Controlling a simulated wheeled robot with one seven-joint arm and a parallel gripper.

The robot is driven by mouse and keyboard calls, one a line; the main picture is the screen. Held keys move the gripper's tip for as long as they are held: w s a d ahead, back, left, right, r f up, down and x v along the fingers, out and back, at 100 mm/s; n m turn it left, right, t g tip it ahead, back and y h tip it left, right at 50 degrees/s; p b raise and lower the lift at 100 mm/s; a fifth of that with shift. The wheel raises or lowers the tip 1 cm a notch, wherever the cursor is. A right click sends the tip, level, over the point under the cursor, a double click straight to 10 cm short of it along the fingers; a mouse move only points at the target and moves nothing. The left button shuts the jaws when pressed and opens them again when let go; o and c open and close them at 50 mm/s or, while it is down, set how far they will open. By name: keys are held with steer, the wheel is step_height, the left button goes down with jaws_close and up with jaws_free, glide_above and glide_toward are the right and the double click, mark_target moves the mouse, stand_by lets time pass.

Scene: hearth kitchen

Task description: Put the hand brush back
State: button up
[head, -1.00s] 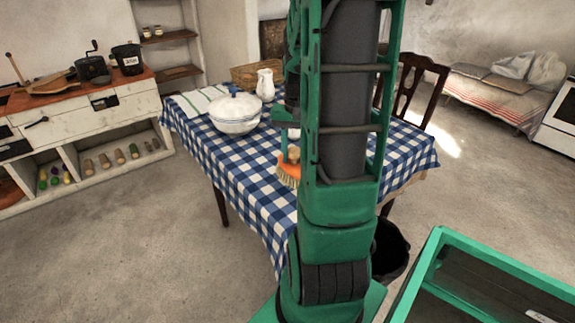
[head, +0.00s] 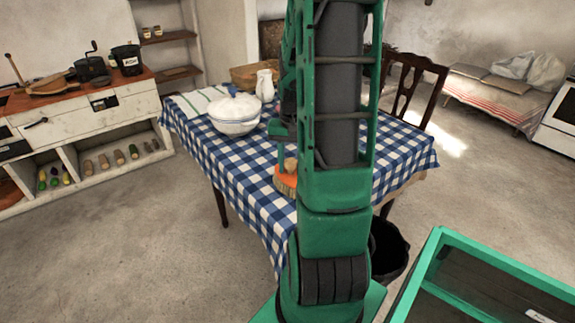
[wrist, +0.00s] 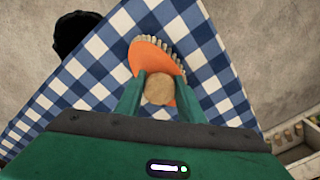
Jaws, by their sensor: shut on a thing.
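The hand brush (head: 286,184) has an orange body, pale bristles and a round tan knob. It is at the near part of the checked table, left of my arm in the head view. In the wrist view the brush (wrist: 148,57) shows its orange body, with bristles along its upper right edge. My gripper (wrist: 160,88) is shut on the tan knob, with one green finger on each side. In the head view my arm hides part of the gripper and brush. I cannot tell whether the bristles touch the cloth.
The table with its blue checked cloth (head: 245,176) also bears a white tureen (head: 235,116), a white jug (head: 265,86) and a basket (head: 243,76). A black bucket (head: 389,250) stands beside the table. A chair (head: 413,88) is behind it. Open floor lies left.

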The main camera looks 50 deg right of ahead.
steer(key=o, duration=0.9)
steer(key=shift+o, duration=0.2)
step_height(320, 180, up, 11)
steer(key=s+a+n, duration=0.5)
steer(key=s+a, duration=0.8)
steer(key=a, duration=0.3)
steer(key=shift+s+a+r, duration=0.3)
steer(key=shift+r, duration=0.15)
